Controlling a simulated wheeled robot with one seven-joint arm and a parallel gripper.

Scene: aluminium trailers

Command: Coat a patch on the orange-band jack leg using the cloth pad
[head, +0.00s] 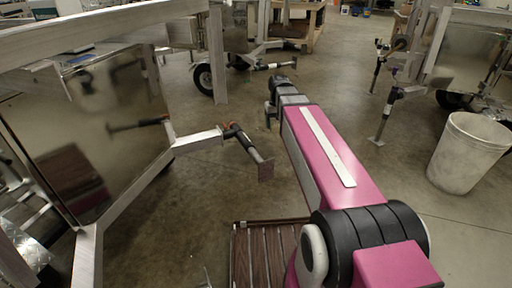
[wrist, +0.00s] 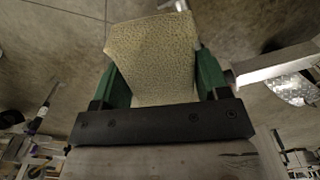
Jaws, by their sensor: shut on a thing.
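My gripper (wrist: 152,75) has green fingers in the wrist view, shut on a pale yellow cloth pad (wrist: 152,50) that sticks out beyond them. In the head view my arm reaches forward, and the pad cannot be made out there. The orange-band jack leg (head: 247,150) juts from the near left trailer's frame, tilted, with a flat foot plate at its lower end. A small orange-red patch shows near its top. The leg is left of my arm and apart from it. I cannot make it out surely in the wrist view.
The trailer's shiny panel (head: 95,130) mirrors the leg. A purple-band jack leg (head: 386,112) stands at right, near a white bin (head: 470,152). Another jack leg (head: 272,66) is farther back. A slatted brown thing (head: 240,260) lies below. Concrete floor is open ahead.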

